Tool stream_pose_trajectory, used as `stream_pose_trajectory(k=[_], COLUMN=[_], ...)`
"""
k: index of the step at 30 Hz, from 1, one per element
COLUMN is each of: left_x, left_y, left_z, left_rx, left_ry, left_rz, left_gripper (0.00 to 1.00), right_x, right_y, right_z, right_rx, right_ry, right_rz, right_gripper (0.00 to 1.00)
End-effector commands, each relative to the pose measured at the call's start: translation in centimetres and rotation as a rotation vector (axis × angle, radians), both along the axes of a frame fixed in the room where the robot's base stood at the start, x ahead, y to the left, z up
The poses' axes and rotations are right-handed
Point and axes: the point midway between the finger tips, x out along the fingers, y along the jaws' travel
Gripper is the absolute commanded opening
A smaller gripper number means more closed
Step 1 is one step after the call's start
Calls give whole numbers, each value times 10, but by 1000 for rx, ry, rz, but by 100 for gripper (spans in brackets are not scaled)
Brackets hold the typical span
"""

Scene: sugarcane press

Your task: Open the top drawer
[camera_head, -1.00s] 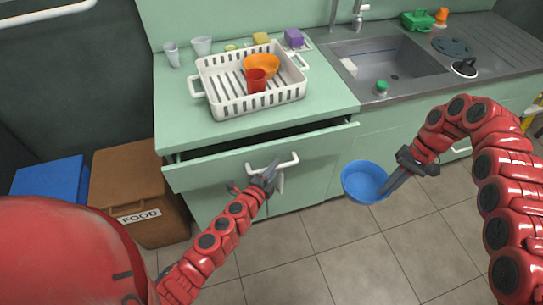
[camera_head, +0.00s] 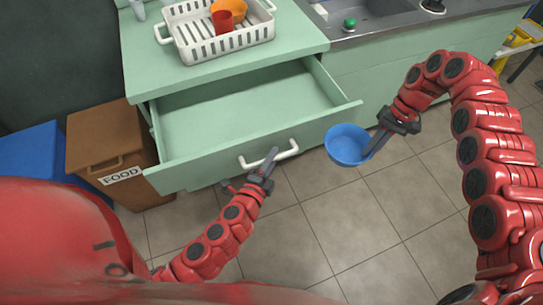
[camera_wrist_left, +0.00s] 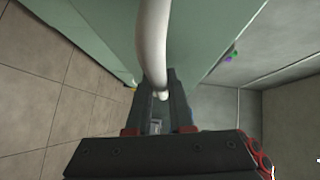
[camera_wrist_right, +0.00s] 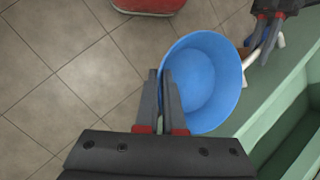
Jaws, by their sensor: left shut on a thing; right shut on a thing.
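The top drawer (camera_head: 205,160) of the green cabinet is pulled well out, and its inside looks empty. Its white bar handle (camera_head: 285,154) is on the drawer front. My left gripper (camera_head: 270,163) is at the handle and shut on it; in the left wrist view the white handle (camera_wrist_left: 152,45) runs between the fingers. My right gripper (camera_head: 377,147) is shut on the rim of a blue bowl (camera_head: 345,142), held in the air to the right of the drawer. The right wrist view shows the bowl (camera_wrist_right: 205,80) between and beyond the fingertips.
A white dish rack (camera_head: 225,50) with a red cup (camera_head: 223,20) and an orange bowl stands on the green counter (camera_head: 135,70). A sink is at the back right. A brown FOOD bin (camera_head: 100,140) and a blue bin (camera_head: 35,150) stand left of the drawer. The tiled floor in front is clear.

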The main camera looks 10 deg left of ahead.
Motion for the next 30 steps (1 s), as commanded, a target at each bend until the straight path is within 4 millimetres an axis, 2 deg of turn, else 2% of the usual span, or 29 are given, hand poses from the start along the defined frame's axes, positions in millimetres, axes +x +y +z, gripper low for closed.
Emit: stream_pose_trajectory(k=[8, 9, 13, 23, 26, 30], left_x=[0, 0, 0, -1, -10, -33], left_y=[0, 0, 0, 1, 3, 8], left_z=[-1, -1, 0, 0, 0, 3], left_rx=[-1, -1, -1, 0, 0, -1], left_ry=[1, 1, 1, 0, 1, 4], left_rz=[1, 0, 0, 1, 1, 3], left_gripper=[0, 25, 49, 50, 50, 50], right_x=[0, 0, 0, 0, 0, 0], right_y=[0, 0, 0, 0, 0, 0], right_z=[0, 0, 0, 0, -1, -3], right_rx=[0, 0, 0, 0, 0, 0], right_ry=[0, 0, 0, 0, 0, 0], right_rz=[0, 0, 0, 0, 0, 0], right_gripper=[0, 0, 0, 0, 0, 0])
